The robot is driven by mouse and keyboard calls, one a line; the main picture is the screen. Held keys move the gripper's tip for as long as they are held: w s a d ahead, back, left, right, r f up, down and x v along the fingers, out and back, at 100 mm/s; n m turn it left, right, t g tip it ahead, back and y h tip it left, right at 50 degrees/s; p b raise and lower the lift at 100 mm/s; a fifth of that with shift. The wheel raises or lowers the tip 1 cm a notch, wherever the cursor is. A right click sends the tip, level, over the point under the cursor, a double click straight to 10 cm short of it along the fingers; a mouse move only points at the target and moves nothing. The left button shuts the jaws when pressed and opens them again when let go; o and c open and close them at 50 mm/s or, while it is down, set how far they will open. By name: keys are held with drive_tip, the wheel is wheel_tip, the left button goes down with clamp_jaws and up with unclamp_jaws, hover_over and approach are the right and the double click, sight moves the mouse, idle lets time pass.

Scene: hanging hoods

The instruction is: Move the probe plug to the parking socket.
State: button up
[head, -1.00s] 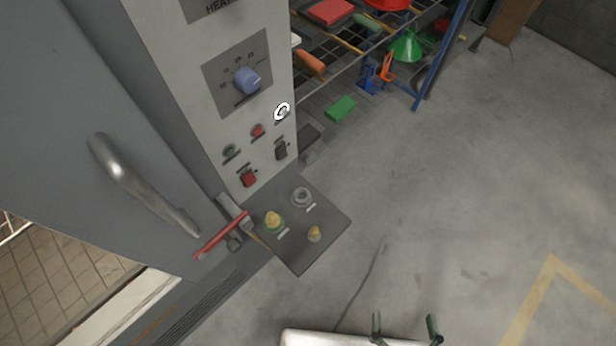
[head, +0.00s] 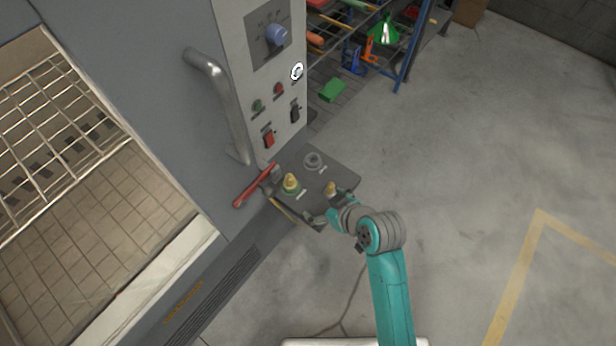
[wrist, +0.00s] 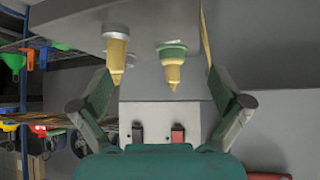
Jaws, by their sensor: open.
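A small shelf plate (head: 340,178) juts out below the control panel. It carries a yellow plug with a green collar (head: 290,183), a smaller yellow-tipped plug (head: 330,189) and a grey ring-shaped socket (head: 313,161). Their labels are too small to read, so I cannot tell which is the probe plug or the parking socket. My gripper (head: 332,208) is at the plate's near edge, by the smaller plug. In the wrist view my gripper (wrist: 160,76) is open and empty. The smaller plug (wrist: 117,52) appears close to the left finger; the green-collared plug (wrist: 173,66) appears between the fingers.
A door handle (head: 220,95) and a panel with a blue knob (head: 276,36) and switches rise behind. A rack (head: 400,50) with coloured items stands beyond. The floor (head: 480,150) to the right is clear.

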sight(293, 180)
drive_tip(key=w+a+r+n+g, duration=0.2)
drive_tip(key=w+a+r+n, duration=0.1)
drive_tip(key=w+a+r, duration=0.15)
drive_tip(key=shift+y, duration=0.4)
drive_tip(key=x, duration=0.9)
drive_tip(key=shift+w+a+f, duration=0.15)
drive_tip(key=shift+w+f, duration=0.05)
drive_tip(key=shift+w, duration=0.1)
drive_tip(key=shift+c, duration=0.3)
drive_tip(key=c, duration=1.8)
drive_tip(key=shift+r, duration=2.5)
